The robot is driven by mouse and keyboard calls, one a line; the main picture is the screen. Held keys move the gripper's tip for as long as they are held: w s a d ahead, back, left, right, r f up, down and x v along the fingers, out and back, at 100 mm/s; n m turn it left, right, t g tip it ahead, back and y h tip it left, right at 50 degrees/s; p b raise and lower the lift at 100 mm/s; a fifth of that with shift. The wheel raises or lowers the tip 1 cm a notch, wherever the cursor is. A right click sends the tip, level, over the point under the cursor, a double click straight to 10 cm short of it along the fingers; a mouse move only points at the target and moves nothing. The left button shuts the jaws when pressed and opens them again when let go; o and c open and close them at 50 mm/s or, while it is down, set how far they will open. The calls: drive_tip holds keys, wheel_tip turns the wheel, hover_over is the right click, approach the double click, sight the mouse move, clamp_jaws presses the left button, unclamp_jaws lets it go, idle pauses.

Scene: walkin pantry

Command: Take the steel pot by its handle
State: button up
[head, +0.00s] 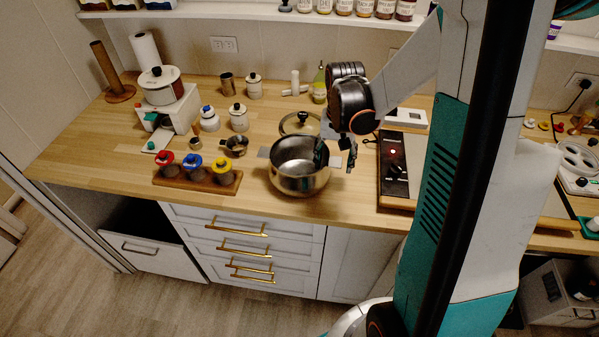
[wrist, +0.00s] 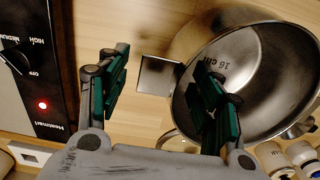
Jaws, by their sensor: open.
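The steel pot (head: 301,181) stands open on the wooden counter, with a flat tab handle on each side. In the wrist view its inside (wrist: 254,75), marked "16 cm", fills the right part. The handle on the hob side (wrist: 157,76) shows between the fingers of my gripper (wrist: 162,66). My gripper (head: 337,155) is open and empty, pointing down at that side of the pot. One finger is off the handle's outer end; the other overlaps the pot's opening. I cannot tell how far down the fingertips reach. No contact is visible.
A hob (head: 394,172) with a lit red light is right of the pot. A lid (head: 300,124) lies behind it. A rack of colour-topped jars (head: 197,179) and a small steel cup (head: 236,147) stand left. The counter's front edge is close before the pot.

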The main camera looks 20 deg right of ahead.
drive_tip(key=shift+f, duration=0.5)
clamp_jaws()
drive_tip(key=shift+r, duration=0.15)
